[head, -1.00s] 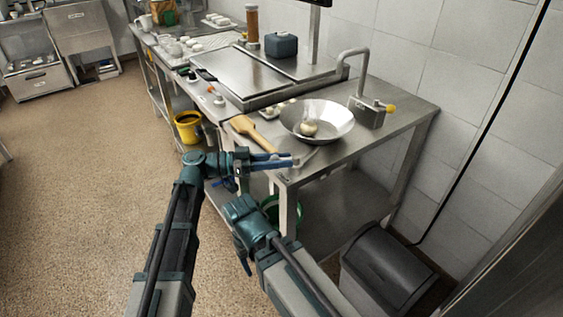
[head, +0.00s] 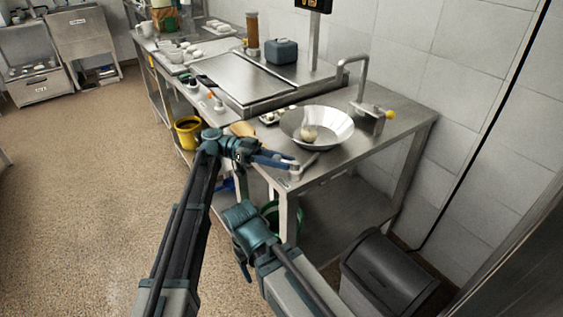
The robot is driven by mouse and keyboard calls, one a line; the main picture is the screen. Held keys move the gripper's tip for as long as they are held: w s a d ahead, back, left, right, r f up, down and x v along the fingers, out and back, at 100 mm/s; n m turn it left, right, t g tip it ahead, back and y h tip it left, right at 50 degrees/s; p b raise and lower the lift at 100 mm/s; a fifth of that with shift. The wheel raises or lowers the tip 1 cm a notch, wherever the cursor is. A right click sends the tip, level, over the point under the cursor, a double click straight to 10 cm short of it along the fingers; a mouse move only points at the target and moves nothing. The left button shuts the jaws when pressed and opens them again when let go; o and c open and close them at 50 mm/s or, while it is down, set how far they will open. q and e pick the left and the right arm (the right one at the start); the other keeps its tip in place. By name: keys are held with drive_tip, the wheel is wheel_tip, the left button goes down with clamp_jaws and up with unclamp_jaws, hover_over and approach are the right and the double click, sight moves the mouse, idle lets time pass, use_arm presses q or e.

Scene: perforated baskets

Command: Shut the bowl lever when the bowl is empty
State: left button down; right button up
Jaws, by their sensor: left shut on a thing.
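A wide metal bowl (head: 340,128) sits on the near end of the steel table. A pale round lump (head: 309,132) lies in it, so the bowl is not empty in this view. A short grey metal lever (head: 309,160) stands out at the table's front corner, just below the bowl. My left gripper (head: 293,165) reaches in from the left at this corner, its blue fingers shut on what looks like the lever. The fingers partly hide the grip. My right arm shows at the bottom, but its gripper cannot be made out.
A wooden paddle (head: 242,129) lies behind my left gripper, partly hidden. A curved pipe on a metal block (head: 367,121) stands right of the bowl. A yellow bucket (head: 188,131), a green bucket (head: 270,212) and a dark bin (head: 388,272) stand low around the table.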

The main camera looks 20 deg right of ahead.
idle(0.3)
use_arm(q)
drive_tip(key=c, duration=0.5)
unclamp_jaws()
